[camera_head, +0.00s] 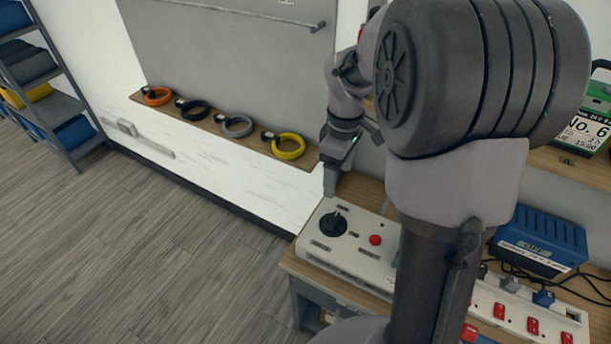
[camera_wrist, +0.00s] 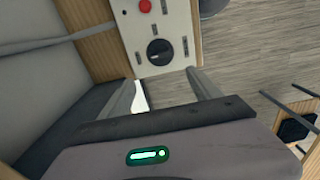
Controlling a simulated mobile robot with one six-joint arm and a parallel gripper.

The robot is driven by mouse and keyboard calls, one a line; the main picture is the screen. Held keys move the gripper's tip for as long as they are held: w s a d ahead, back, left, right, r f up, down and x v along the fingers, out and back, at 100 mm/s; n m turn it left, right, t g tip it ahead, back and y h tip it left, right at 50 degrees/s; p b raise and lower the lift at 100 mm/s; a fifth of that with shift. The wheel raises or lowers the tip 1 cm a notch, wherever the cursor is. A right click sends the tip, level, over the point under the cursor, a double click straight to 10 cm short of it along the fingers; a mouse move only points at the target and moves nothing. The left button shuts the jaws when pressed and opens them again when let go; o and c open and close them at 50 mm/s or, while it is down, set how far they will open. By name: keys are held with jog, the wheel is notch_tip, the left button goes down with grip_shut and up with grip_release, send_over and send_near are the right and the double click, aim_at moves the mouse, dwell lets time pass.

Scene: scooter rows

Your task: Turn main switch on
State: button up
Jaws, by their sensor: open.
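The main switch, a black round rotary knob (camera_head: 333,223), sits on a white control panel (camera_head: 352,262) on the wooden bench. In the wrist view the knob (camera_wrist: 160,52) lies just beyond the fingertips, with a raised grip bar across its face. Small labels surround it, too small to read. My gripper (camera_head: 331,182) points down above the panel near the knob. In the wrist view my gripper (camera_wrist: 160,80) is open and empty, its two fingers apart on either side of the line to the knob. I see no contact with the knob.
A red button (camera_head: 375,239) sits beside the knob. A power strip with red switches (camera_head: 533,325) and a blue charger (camera_head: 541,240) stand to the right. Several coiled cables, one yellow (camera_head: 290,147), lie on a wall ledge. The floor (camera_head: 150,240) at left is clear.

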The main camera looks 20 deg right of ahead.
aim_at(334, 218)
jog(key=f+b, duration=0.3)
jog(key=f, duration=0.5)
jog(key=f+b, duration=0.3)
jog(key=f, duration=0.5)
jog(key=shift+s+d, duration=0.1)
jog(key=shift+s, duration=0.1)
jog(key=shift+r, duration=0.1)
jog(key=c, duration=1.4)
